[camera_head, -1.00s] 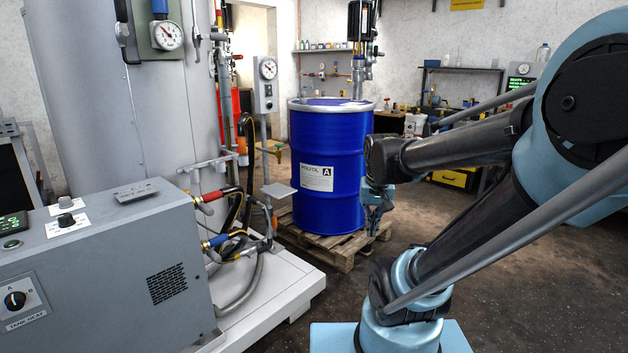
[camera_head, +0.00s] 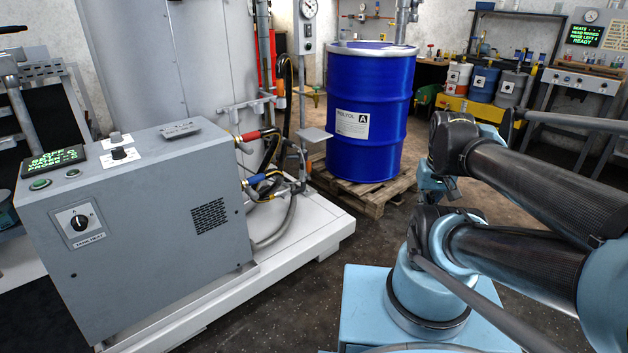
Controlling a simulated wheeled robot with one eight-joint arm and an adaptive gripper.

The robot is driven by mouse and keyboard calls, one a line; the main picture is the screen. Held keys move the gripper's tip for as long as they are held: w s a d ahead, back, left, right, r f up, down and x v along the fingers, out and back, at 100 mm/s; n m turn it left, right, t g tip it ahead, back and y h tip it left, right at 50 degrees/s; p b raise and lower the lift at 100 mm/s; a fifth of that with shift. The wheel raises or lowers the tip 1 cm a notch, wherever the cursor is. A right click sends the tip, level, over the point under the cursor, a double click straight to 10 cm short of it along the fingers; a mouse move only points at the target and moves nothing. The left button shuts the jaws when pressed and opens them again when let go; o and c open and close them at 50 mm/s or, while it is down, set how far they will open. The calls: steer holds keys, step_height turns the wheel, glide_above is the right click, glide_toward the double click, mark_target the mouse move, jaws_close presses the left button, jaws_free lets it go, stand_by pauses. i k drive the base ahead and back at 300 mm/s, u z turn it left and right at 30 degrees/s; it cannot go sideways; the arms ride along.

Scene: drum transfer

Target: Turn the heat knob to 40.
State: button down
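A grey control cabinet (camera_head: 140,220) stands at the left. On its top is a black knob (camera_head: 119,154) on a white label, too small to read; it may be the heat knob. On its front is another black knob (camera_head: 79,222) on a white plate, above a label that seems to read "TANK HEAT". A small display (camera_head: 55,158) with green text, partly legible as "OFF", sits at the top left. My gripper (camera_head: 437,195) hangs right of the blue drum, far from both knobs. Its fingers are small and dark, and their opening is unclear.
A blue drum (camera_head: 368,120) stands on a wooden pallet (camera_head: 370,200). Hoses and valves (camera_head: 265,180) lie between cabinet and drum, above a white platform (camera_head: 310,235). Several small drums (camera_head: 483,84) stand at the back right. Dark floor is clear between platform and my base.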

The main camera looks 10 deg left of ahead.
mark_target(118, 153)
steer(key=k, duration=0.45)
steer(key=z, duration=0.15)
steer(key=i, duration=1.05)
steer(key=u, duration=0.7)
steer(key=i, duration=0.75)
steer(key=u, duration=2.2)
